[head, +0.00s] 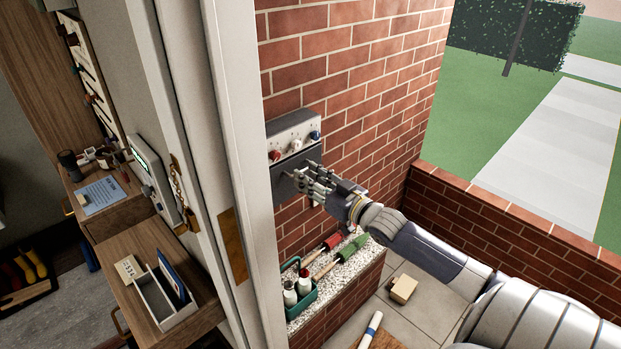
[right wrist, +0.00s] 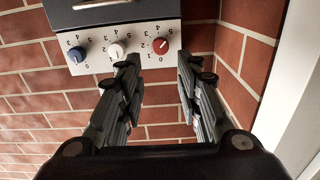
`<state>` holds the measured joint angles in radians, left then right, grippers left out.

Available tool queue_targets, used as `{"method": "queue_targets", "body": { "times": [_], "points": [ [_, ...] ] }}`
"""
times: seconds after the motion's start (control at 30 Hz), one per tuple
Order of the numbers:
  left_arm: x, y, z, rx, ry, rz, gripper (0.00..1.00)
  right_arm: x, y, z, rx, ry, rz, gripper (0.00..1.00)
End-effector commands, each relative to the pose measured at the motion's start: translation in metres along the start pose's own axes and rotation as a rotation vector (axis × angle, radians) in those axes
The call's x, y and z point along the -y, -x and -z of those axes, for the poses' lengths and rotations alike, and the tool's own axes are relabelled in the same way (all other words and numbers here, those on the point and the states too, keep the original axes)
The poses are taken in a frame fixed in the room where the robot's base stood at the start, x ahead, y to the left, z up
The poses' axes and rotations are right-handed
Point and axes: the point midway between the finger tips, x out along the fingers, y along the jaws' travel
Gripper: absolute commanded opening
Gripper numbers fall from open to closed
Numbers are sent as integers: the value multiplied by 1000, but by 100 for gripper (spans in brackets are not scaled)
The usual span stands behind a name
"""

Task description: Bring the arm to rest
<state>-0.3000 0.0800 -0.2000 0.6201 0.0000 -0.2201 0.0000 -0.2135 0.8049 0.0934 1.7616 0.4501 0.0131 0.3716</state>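My right gripper (head: 308,178) is open and empty in the head view, in front of the dark face of a wall-mounted control box (head: 294,126). The right wrist view shows its two fingers (right wrist: 159,66) spread apart with only brick wall and part of the knob panel between and beyond them. The panel bears a red knob (right wrist: 160,46), a white knob (right wrist: 116,50) and a blue knob (right wrist: 79,55) with number marks. I cannot tell whether the fingertips touch the box. My right arm reaches in from the lower right. My left arm and gripper are not in view.
A brick wall (head: 345,65) backs the box. Below, a stone-topped ledge (head: 362,262) holds a green caddy (head: 303,300) and red- and green-headed tools. A cardboard box (head: 403,289) sits on the paving. A white door frame (head: 235,120) stands left, with wooden drawers beyond.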

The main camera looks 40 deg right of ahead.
Motion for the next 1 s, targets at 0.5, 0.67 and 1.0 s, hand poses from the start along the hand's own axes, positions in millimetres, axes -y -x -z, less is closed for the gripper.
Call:
{"method": "queue_targets", "body": {
  "times": [0.5,0.67,1.0],
  "points": [
    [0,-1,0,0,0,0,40,-1,0,-3,4,-1,-3,32],
    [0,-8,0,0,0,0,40,-13,6,-54,73,-3,-46,32],
    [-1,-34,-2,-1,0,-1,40,-29,75,-296,445,16,-188,32]
  ]
}}
